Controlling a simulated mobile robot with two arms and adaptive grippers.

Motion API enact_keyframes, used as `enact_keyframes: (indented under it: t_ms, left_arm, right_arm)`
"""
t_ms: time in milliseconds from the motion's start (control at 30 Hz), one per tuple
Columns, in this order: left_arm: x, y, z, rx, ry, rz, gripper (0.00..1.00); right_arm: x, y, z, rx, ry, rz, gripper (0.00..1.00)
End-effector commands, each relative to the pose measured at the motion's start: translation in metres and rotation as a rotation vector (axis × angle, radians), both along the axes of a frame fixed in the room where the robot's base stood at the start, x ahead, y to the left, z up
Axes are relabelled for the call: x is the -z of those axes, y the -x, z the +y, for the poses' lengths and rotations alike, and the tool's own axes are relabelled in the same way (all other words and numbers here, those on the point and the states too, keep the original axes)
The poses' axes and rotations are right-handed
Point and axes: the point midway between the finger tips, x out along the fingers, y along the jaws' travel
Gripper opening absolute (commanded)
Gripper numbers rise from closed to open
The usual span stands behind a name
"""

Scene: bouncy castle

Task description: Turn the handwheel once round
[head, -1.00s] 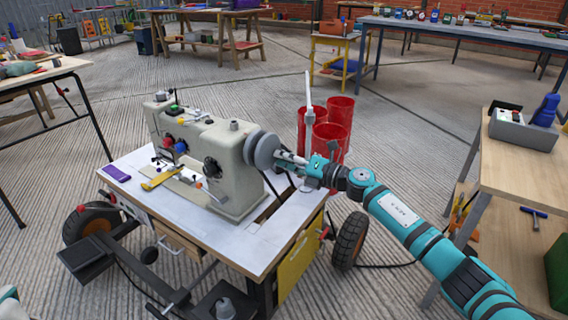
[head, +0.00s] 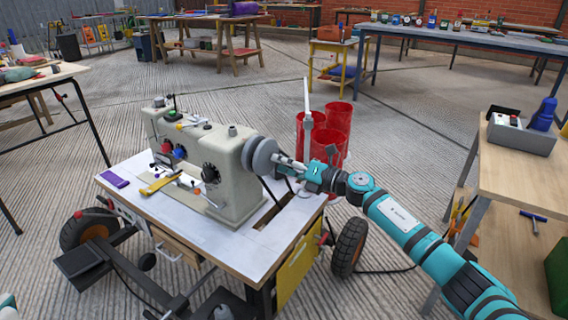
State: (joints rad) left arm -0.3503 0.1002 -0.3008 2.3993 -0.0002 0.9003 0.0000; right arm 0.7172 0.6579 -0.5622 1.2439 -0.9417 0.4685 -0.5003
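The handwheel (head: 262,156) is a grey disc on the right end of a cream sewing machine (head: 226,178). The machine stands on a white-topped table (head: 165,221) with wheels. My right gripper (head: 280,159) is at the handwheel's outer face, its fingertips close to or touching the rim side. The fingers are small and partly hidden against the wheel, so I cannot tell whether they are closed on anything. My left gripper is not in view; only a scrap of my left arm may show at the lower left edge.
Red cylinders (head: 338,119) stand behind the table, past my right gripper. A purple object (head: 115,180) and a yellow piece (head: 158,185) lie on the tabletop.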

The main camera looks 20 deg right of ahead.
Motion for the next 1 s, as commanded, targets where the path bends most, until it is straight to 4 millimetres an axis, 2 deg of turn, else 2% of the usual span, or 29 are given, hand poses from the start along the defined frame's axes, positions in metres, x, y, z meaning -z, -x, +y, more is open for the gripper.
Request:
enact_keyframes:
  t_ms: [267,700,833,1000]
  left_arm:
    - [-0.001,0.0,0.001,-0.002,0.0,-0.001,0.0]
    - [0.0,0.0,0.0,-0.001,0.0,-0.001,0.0]
    - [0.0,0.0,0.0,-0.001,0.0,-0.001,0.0]
    - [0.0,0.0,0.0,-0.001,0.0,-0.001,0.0]
  right_arm:
    - [0.0,0.006,-0.006,0.002,-0.001,0.0,0.43]
    - [0.001,0.074,-0.058,0.001,0.001,0.003,0.43]
    - [0.001,0.087,-0.068,0.001,-0.001,0.002,0.43]
    - [0.0,0.095,-0.074,0.001,0.001,0.0,0.43]
